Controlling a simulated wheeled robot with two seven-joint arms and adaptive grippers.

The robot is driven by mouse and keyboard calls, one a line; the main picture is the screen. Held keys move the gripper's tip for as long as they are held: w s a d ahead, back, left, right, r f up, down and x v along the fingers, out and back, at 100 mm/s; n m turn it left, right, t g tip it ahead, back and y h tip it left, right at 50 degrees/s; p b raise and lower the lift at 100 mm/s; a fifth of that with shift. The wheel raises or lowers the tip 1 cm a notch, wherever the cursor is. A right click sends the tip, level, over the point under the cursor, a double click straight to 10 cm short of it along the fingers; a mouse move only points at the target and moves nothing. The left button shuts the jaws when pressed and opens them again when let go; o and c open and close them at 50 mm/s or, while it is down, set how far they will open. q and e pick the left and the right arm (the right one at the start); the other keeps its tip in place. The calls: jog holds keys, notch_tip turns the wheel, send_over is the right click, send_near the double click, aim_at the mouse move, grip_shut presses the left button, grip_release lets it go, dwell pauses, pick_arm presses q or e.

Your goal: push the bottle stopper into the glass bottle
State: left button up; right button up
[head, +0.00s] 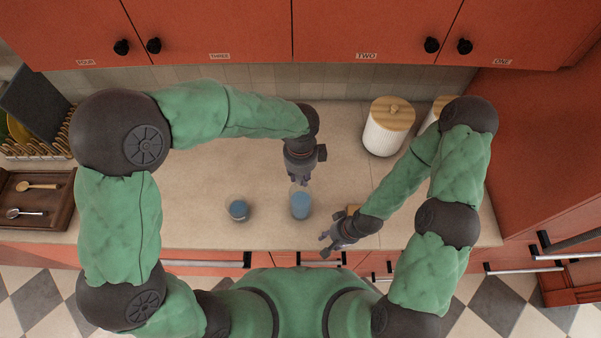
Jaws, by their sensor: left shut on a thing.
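A clear glass vessel with light blue contents (301,206) stands on the counter in the middle and looks like the glass bottle. My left gripper (300,182) points down at its back edge. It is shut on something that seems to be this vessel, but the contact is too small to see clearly. A second, shorter glass vessel with darker blue contents (238,211) stands to the left, apart from both grippers. My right gripper (326,246) is near the counter's front edge, with its fingers apart and seemingly empty. I cannot make out the stopper.
A tan object (352,209) is partly hidden by my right arm. A white ribbed canister with a wooden lid (386,130) stands at the back right, another partly hidden beside it. A wooden tray with spoons (36,200) lies at far left. The counter (200,180) left of centre is clear.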

pick_arm(q)
jog(key=shift+f, duration=0.5)
pick_arm(e)
jog(key=shift+f, duration=0.3)
pick_arm(q)
jog(key=o, duration=1)
notch_tip(320, 180, up, 12)
